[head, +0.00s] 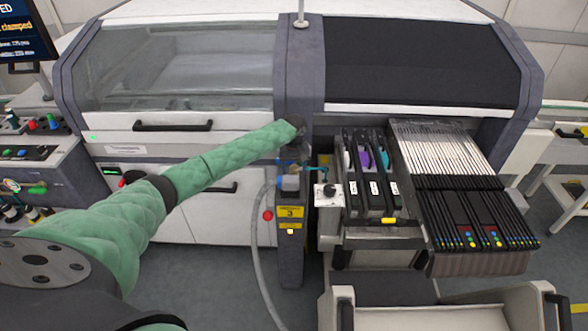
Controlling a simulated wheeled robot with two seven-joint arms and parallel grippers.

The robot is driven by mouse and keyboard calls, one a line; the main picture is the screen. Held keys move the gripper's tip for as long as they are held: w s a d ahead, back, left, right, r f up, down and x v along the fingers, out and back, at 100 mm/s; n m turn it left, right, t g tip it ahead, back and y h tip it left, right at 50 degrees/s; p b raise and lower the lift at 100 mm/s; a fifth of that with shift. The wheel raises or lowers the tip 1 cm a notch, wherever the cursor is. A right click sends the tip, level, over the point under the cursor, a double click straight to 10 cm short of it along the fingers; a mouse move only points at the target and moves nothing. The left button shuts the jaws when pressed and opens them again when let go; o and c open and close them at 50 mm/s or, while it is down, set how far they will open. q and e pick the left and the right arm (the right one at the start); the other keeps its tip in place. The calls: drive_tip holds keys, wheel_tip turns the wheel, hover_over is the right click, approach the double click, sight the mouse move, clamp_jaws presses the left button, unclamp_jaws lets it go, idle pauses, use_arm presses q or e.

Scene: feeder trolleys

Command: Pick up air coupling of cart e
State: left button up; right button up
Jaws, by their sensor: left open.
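My left arm in its green sleeve reaches in from the left, and my left gripper (289,166) points down over the post between the machine's two halves. Its jaws are open and small in view. A blue and grey fitting (289,183), which looks like the air coupling, sits just below the fingers at the top of the dark post with the yellow "3" label. I cannot tell whether the fingers touch it. A grey hose (257,245) runs down beside the post. The feeder cart (383,239) stands right of the post. My right gripper is out of view.
A white box with a black knob (328,195) and a teal cable (317,170) lie close right of the gripper. Black feeders (470,210) fill the cart's right side. Grey floor shows below the post.

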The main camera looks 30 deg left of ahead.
sight(294, 166)
use_arm(q)
drive_tip(key=shift+w+f, duration=0.1)
drive_tip(key=shift+f, duration=0.2)
clamp_jaws()
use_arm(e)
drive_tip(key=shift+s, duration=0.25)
use_arm(q)
drive_tip(key=shift+r, duration=0.2)
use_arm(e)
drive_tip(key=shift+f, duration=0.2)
